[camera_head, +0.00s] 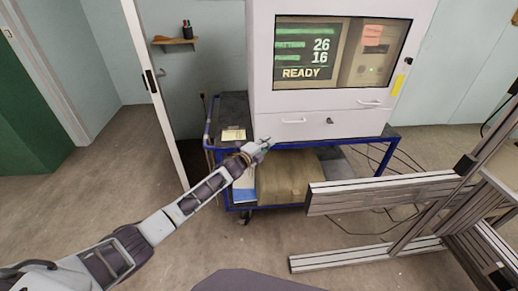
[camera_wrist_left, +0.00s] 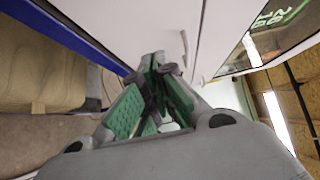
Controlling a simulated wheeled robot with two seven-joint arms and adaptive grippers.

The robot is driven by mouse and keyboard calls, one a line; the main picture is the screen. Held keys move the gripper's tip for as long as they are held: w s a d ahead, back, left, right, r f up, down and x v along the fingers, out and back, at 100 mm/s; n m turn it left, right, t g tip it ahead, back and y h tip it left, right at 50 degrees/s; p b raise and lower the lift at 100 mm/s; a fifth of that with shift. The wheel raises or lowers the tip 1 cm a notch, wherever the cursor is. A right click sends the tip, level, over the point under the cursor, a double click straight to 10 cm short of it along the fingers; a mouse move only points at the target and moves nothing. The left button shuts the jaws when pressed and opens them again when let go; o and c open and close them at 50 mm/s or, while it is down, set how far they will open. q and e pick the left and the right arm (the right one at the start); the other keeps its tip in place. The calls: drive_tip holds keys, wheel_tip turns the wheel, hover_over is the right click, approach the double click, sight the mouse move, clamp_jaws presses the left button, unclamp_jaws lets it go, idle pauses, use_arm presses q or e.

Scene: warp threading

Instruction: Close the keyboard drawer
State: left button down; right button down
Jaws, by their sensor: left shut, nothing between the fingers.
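My left gripper (camera_head: 264,145) is shut and empty at the drawer's lower left corner. In the left wrist view its green-padded fingers (camera_wrist_left: 160,66) come together close to the white drawer front (camera_wrist_left: 150,22) and a handle. Whether they touch it I cannot tell. My right gripper is out of view.
The white cabinet (camera_head: 262,60) stands on a blue-framed cart (camera_head: 394,137) with a brown box (camera_head: 290,178) on its lower shelf. A yellow note (camera_head: 233,135) lies left of the cabinet. An aluminium profile frame (camera_head: 375,193) stands at right. Cables lie on the floor behind it.

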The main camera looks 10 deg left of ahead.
use_arm(q)
drive_tip(key=v, duration=0.5)
drive_tip(key=shift+s+a, duration=0.15)
drive_tip(key=shift+s, duration=0.25)
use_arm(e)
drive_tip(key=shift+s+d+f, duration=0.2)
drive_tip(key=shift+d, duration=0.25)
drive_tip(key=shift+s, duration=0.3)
